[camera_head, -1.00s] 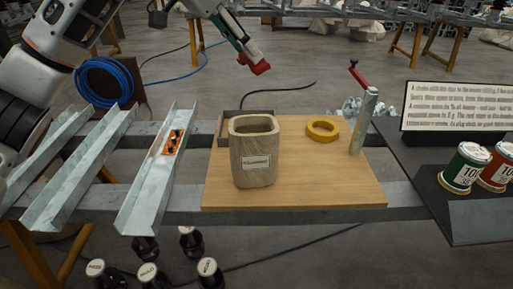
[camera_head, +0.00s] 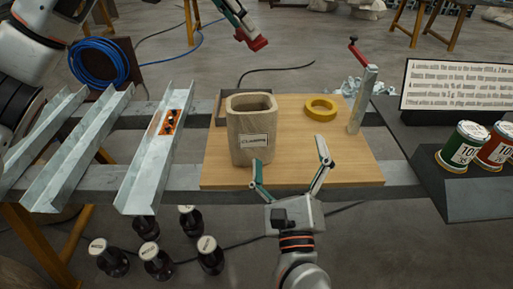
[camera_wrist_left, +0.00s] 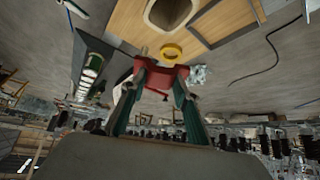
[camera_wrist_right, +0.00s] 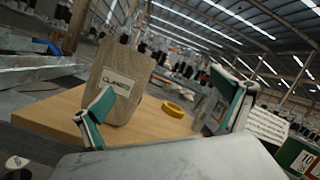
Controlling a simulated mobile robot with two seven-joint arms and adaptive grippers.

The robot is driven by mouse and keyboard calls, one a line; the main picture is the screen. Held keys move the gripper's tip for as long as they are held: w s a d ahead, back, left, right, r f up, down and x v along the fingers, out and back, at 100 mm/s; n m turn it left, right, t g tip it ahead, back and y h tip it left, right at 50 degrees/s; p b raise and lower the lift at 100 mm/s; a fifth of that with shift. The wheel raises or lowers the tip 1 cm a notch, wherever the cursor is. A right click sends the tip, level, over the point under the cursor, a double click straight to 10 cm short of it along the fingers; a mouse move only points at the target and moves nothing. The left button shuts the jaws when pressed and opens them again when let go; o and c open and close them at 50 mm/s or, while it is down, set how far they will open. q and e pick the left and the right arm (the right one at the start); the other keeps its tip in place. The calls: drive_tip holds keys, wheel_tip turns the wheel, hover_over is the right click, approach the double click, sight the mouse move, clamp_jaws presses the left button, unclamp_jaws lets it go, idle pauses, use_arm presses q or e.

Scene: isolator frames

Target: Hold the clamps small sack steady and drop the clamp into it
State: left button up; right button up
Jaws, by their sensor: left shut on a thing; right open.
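The clamps small sack (camera_head: 243,143) is an upright, open-topped, tan wood-grained container with a white label, standing on the wooden board. In the right wrist view the sack (camera_wrist_right: 128,72) stands just beyond the fingers. My right gripper (camera_head: 289,156) is open and empty at the sack's front right. One fingertip overlaps the sack's lower right edge; I cannot tell whether it touches. My left gripper (camera_head: 243,30) is shut on the red clamp (camera_head: 258,44), high behind the sack and apart from it. The clamp (camera_wrist_left: 166,80) also shows between the fingers in the left wrist view.
Yellow tape (camera_head: 320,109) and a metal post with a red handle (camera_head: 361,100) stand right of the sack on the board (camera_head: 345,170). Metal channels (camera_head: 150,170) lie to the left, one holding an orange item. Cans (camera_head: 462,146) and a text panel are at right.

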drive_tip(key=w+a+f+m+g, duration=0.2)
drive_tip(key=w+a+m+g, duration=0.1)
drive_tip(key=a+m, duration=0.25)
drive_tip(key=m+y, duration=0.1)
approach(250, 111)
drive_tip(key=w, duration=0.5)
drive_tip(key=shift+w+a+r, duration=0.2)
drive_tip(key=shift+w, duration=0.15)
drive_tip(key=c, duration=1)
